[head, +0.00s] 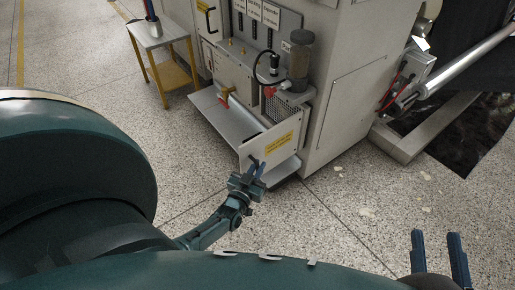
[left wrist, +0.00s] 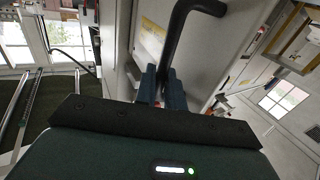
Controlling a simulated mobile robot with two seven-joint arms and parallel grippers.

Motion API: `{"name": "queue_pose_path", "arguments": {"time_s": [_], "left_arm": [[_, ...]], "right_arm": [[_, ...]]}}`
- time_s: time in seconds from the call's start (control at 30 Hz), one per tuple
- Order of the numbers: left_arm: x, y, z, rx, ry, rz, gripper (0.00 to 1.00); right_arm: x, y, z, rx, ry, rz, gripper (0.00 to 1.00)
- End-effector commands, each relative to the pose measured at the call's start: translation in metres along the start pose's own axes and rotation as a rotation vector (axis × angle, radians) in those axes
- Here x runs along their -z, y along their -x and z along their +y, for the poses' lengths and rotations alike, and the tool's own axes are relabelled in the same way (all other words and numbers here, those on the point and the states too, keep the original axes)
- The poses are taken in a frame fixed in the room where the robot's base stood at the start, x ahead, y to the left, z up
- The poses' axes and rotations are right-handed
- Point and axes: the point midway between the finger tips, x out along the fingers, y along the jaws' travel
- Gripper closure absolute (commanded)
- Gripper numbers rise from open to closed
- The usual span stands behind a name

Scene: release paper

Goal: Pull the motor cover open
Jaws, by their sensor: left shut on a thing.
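The motor cover (head: 256,148) is a light grey panel with a yellow label, low on the machine's front. It stands out from the machine body, with a flat tray-like part (head: 215,112) beside it and machine parts showing behind. My left gripper (head: 256,170) is at the panel's lower front. In the left wrist view its dark fingers (left wrist: 161,86) are shut on a black bar handle (left wrist: 178,35), which rises and bends to the right. My right gripper (head: 440,240) is at the lower right in the head view, its blue fingers apart and empty, away from the cover.
The large grey machine (head: 345,85) fills the top middle. A small side table with yellow legs (head: 160,62) stands to its left. A metal frame and roller (head: 470,65) are at the right.

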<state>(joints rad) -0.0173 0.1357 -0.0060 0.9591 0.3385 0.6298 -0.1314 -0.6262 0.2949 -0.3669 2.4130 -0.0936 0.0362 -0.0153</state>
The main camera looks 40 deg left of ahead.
Motion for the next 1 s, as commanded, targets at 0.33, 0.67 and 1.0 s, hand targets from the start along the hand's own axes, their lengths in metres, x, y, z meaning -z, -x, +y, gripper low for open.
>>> {"name": "queue_pose_path", "arguments": {"time_s": [0.33,0.67,1.0], "left_arm": [[-0.0001,-0.0004,0.0008,-0.001,-0.001,0.0,1.0],[0.0,-0.0005,0.0007,-0.001,0.0,0.0,0.79],[0.0001,-0.0004,0.0004,0.0,0.0,0.0,0.75]], "right_arm": [[-0.0006,0.0002,0.0003,-0.001,0.001,-0.002,0.64],[-0.001,0.0002,0.0003,-0.001,0.0,-0.003,0.64],[-0.001,0.0001,0.0003,-0.002,-0.001,-0.003,0.64]]}}
